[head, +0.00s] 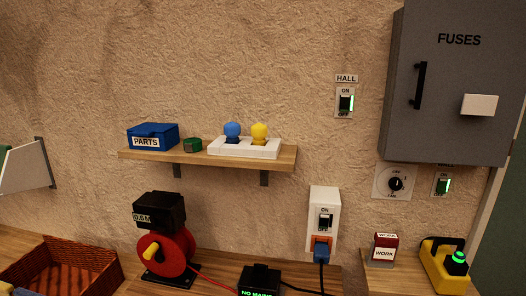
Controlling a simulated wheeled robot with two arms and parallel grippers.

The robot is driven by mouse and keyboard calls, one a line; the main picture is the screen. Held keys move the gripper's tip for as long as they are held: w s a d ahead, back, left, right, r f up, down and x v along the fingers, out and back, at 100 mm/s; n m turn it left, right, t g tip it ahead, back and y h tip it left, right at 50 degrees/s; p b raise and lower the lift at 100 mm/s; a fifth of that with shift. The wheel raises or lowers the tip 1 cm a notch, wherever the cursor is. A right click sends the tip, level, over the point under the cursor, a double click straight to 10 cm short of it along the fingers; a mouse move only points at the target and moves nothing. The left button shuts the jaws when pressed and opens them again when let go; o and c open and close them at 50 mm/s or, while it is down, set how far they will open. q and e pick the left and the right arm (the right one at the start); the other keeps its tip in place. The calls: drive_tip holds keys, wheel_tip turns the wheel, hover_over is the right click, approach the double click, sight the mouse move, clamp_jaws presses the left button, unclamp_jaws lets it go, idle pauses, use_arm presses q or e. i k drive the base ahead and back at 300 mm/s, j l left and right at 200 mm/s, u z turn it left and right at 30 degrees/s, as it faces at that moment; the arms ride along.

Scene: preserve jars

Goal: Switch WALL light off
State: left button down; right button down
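A small wall switch (443,186) with a green lit strip sits below the fuse box at the right. Its label is partly cut off by the box and seems to end in "ALL", so I cannot read it surely as WALL. Neither of my grippers is in view.
A grey FUSES box (430,115) juts out above a round dial (395,183). A shelf (210,157) holds a blue PARTS box (153,136). A yellow box with a green button (445,268) and a red cable reel (168,252) stand below.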

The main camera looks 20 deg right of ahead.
sight(442, 186)
drive_tip(key=z, duration=1.8)
